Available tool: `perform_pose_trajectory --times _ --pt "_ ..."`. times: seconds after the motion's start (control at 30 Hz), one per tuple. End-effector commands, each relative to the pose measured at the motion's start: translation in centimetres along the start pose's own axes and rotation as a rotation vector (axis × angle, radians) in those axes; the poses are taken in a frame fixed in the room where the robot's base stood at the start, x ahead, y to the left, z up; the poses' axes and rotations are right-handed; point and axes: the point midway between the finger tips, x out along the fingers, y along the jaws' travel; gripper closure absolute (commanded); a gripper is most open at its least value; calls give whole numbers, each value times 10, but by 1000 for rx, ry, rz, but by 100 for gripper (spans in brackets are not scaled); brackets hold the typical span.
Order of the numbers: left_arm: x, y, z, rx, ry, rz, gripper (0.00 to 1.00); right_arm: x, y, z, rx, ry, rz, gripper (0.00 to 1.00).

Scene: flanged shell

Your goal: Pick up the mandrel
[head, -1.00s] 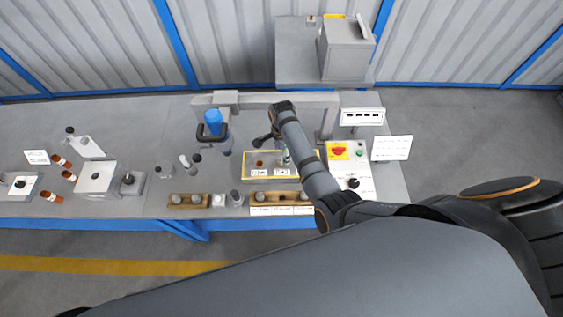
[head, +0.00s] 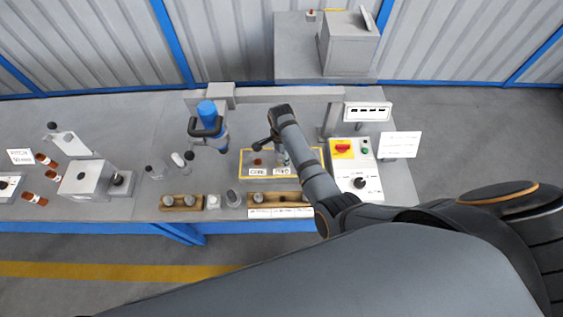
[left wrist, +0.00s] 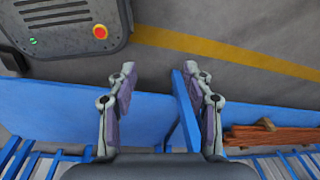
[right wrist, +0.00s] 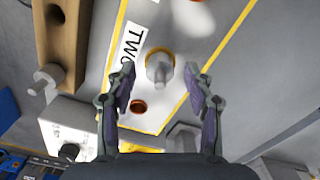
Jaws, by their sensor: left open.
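I take the mandrel to be the upright grey peg (right wrist: 158,70) in a tan ring beside the label "TWO" on the yellow-edged tray (right wrist: 178,112). I cannot be sure, as other grey pegs stand nearby. My right gripper (right wrist: 160,72) is open above the tray, and the peg shows between its fingertips without visible contact.
A blue-topped tool (head: 207,116) stands left of the tray. A control panel (head: 352,172) with a red switch is at right. A grey rail (head: 300,95) runs behind. A grey box (left wrist: 65,25) shows in the left wrist view.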

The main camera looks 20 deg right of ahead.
Motion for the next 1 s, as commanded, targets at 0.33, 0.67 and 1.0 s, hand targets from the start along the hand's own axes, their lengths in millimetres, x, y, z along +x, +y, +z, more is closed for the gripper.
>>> perform_pose_trajectory --times 0.33,0.67,1.0 --pt "0 2 -16 -2 26 2 49 0 0 0 0 0 0 98" --pt "-2 2 -11 -1 16 2 49 -1 0 0 0 0 0 100" --pt "-66 -4 -14 -1 13 2 49 -62 0 0 0 0 -1 100"
